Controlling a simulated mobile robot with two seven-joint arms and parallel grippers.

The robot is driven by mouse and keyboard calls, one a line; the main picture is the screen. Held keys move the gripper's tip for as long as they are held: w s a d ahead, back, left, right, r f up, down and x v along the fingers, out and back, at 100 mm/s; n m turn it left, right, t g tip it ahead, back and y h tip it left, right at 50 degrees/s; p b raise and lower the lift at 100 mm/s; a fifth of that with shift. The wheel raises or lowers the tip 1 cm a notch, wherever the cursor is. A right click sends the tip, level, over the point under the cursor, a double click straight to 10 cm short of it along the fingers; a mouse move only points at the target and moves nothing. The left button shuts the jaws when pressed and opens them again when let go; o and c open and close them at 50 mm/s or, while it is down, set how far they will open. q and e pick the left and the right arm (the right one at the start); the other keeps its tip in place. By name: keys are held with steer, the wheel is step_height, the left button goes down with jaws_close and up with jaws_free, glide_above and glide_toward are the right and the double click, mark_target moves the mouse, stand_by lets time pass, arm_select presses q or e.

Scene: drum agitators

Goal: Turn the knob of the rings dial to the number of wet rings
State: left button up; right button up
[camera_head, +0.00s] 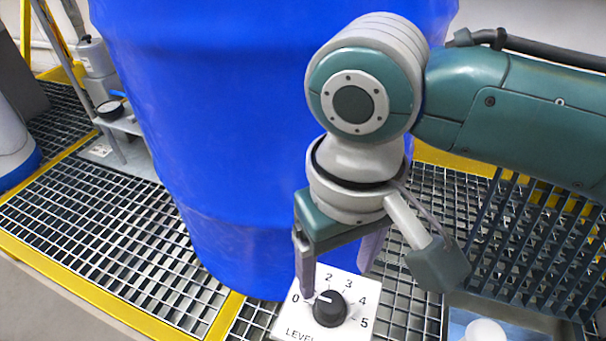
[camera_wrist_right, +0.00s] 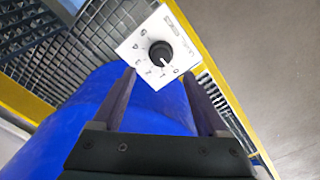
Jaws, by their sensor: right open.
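A white dial plate (camera_head: 290,318) with a round black knob (camera_head: 330,309) sits at the foot of the big blue drum (camera_head: 180,130). Its numbers run from 0 to 5, and the part of its label that shows reads "LEVEL". The knob's white mark points up and left, near 0; the 1 is hidden behind a finger. My right gripper (camera_head: 338,279) is open and empty over the plate's back edge, with one finger near the 0. In the right wrist view the knob (camera_wrist_right: 161,55) shows beyond the open fingers, apparently apart from them. No wet rings are visible on the drum. My left gripper is not in view.
Metal grating (camera_head: 110,225) with yellow edges surrounds the drum. At the right stands a dark slatted rack (camera_head: 530,245), with a white round object (camera_head: 485,330) below it. A small gauge (camera_head: 109,108) and pipework stand at the left.

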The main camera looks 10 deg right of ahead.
mark_target(332, 302)
step_height(332, 302, down, 8)
steer(key=b, duration=0.4)
steer(key=shift+s+a+f, duration=0.1)
steer(key=shift+f, duration=0.05)
steer(key=shift+c, duration=0.3)
jaws_close()
